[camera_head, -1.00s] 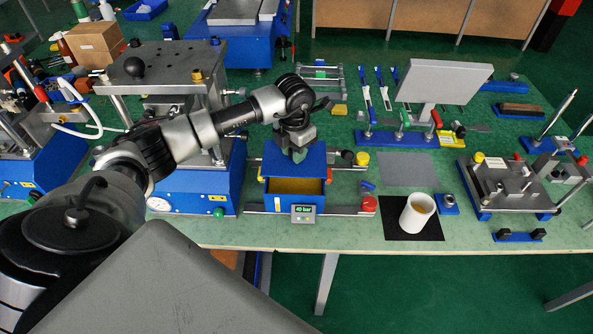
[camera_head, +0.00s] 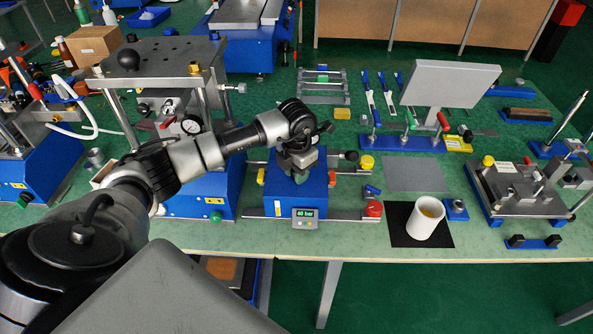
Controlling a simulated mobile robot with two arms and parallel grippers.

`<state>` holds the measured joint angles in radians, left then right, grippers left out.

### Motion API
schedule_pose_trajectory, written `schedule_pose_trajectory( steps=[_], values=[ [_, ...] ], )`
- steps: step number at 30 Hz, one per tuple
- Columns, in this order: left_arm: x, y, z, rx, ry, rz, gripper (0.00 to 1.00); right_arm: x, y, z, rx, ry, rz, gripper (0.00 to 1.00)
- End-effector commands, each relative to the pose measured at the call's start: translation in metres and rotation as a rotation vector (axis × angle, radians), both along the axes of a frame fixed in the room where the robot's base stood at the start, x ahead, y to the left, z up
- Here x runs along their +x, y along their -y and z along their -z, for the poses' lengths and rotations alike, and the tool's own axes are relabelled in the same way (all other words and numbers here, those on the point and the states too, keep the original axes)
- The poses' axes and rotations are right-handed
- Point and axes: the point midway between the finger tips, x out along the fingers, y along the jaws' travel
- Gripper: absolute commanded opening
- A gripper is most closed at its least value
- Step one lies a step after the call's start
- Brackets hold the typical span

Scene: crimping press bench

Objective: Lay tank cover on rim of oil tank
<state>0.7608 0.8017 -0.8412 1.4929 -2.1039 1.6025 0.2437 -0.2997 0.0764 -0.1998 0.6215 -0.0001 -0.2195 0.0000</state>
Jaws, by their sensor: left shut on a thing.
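The tank cover (camera_head: 316,186) is a flat blue plate. My left gripper (camera_head: 299,172) is shut on it from above, at its middle. The cover lies over the top of the blue oil tank (camera_head: 286,206), and no oil shows past it. Whether it rests fully on the rim or hovers just above it, I cannot tell. The tank's front wall carries a small display reading 40 bar (camera_head: 305,213). My right gripper is not in view.
A red knob (camera_head: 374,208) and a yellow cap (camera_head: 367,162) stand right of the tank. A white cup (camera_head: 426,219) stands on a black mat (camera_head: 400,234). A press (camera_head: 160,66) with a gauge is at the left. The grey mat (camera_head: 414,174) is bare.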

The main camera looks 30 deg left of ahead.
Motion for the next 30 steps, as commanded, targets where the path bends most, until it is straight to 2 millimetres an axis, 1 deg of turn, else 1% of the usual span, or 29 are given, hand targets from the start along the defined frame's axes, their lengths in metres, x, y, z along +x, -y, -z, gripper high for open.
schedule_pose_trajectory(
  steps=[1,3,6,14,19,23,26,30],
  values=[
    [0.0,0.0,0.002,0.0,0.0,-0.001,0.3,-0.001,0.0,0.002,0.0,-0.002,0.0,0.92],
    [0.0,0.0,0.001,0.0,0.0,-0.001,0.41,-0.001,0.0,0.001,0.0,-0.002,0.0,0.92],
    [0.0,0.0,0.001,0.0,0.0,0.0,0.54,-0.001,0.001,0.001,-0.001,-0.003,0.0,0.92],
    [0.0,0.0,0.0,0.0,-0.001,0.0,0.54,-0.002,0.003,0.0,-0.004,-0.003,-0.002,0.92],
    [0.0,0.0,-0.008,0.0,-0.001,0.0,0.54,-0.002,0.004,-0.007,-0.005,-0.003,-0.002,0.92],
    [0.0,0.0,-0.027,0.001,0.0,0.0,0.54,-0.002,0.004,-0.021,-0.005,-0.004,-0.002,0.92],
    [0.0,0.0,-0.047,0.001,0.0,0.0,0.54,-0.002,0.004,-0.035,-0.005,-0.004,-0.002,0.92],
    [0.001,-0.001,-0.081,0.001,0.002,-0.001,0.54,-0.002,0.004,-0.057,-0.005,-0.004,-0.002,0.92]
  ],
)
